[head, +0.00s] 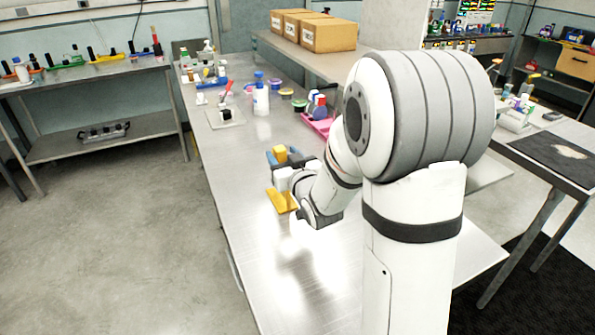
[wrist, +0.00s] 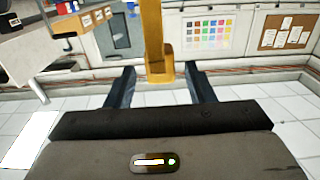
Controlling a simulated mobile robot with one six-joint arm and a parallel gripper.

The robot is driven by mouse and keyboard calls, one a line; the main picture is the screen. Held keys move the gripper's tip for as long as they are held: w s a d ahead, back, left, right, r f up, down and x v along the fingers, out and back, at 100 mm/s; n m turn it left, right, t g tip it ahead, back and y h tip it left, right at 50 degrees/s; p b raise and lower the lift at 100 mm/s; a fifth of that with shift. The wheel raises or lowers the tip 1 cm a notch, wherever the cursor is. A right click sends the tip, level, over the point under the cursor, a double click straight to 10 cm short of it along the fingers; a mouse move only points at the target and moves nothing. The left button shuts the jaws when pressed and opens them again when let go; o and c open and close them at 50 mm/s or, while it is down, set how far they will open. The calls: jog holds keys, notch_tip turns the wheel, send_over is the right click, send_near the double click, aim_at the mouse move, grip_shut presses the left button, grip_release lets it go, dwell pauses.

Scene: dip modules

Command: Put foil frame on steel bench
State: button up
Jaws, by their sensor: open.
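A yellow-gold piece, which I take for the foil frame (wrist: 153,35), stands upright between my fingertips in the wrist view, with a wider foot at its lower end. Its top runs out of the picture. In the head view yellow parts show beside my gripper, one low (head: 283,201) and one higher; I cannot tell if they are one piece. My gripper (wrist: 160,75) is open, with a dark finger on each side and gaps to the yellow piece. The steel bench (head: 235,165) lies under my gripper; whether the yellow piece touches it is unclear.
On the bench's far part are a white bottle (head: 261,98), a pink tray (head: 318,122), a small plate (head: 225,117) and several small containers. Cardboard boxes (head: 328,35) stand on a raised shelf behind. The near bench top is bare, partly hidden by my arm.

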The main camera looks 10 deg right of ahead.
jog(key=s+d+b, duration=0.2)
jog(key=s+b, duration=0.6)
jog(key=s, duration=0.1)
jog(key=shift+s, duration=0.4)
jog(key=s+d+f+g+h, duration=0.1)
jog(key=s+f+g, duration=0.1)
jog(key=f, duration=0.1)
jog(key=s+d+f+m+g+h, duration=0.1)
jog(key=s+f+g+h, duration=0.1)
jog(key=f+g, duration=0.1)
jog(key=s+d+f+m+g+h, duration=0.1)
jog(key=s+f+g, duration=0.1)
jog(key=s+f, duration=0.1)
jog(key=shift+g, duration=0.4)
jog(key=s+f+g, duration=0.1)
jog(key=s+g, duration=0.1)
jog(key=s, duration=0.2)
jog(key=s+a+f+g, duration=0.1)
jog(key=s+g, duration=0.2)
jog(key=s, duration=0.2)
jog(key=s+a+f+g, duration=0.1)
jog(key=s+g, duration=0.1)
jog(key=s, duration=0.2)
jog(key=shift+s+a+f+y, duration=0.15)
jog(key=shift+s+y, duration=0.1)
jog(key=shift+y, duration=0.05)
jog(key=shift+s+g, duration=0.15)
jog(key=shift+g, duration=0.15)
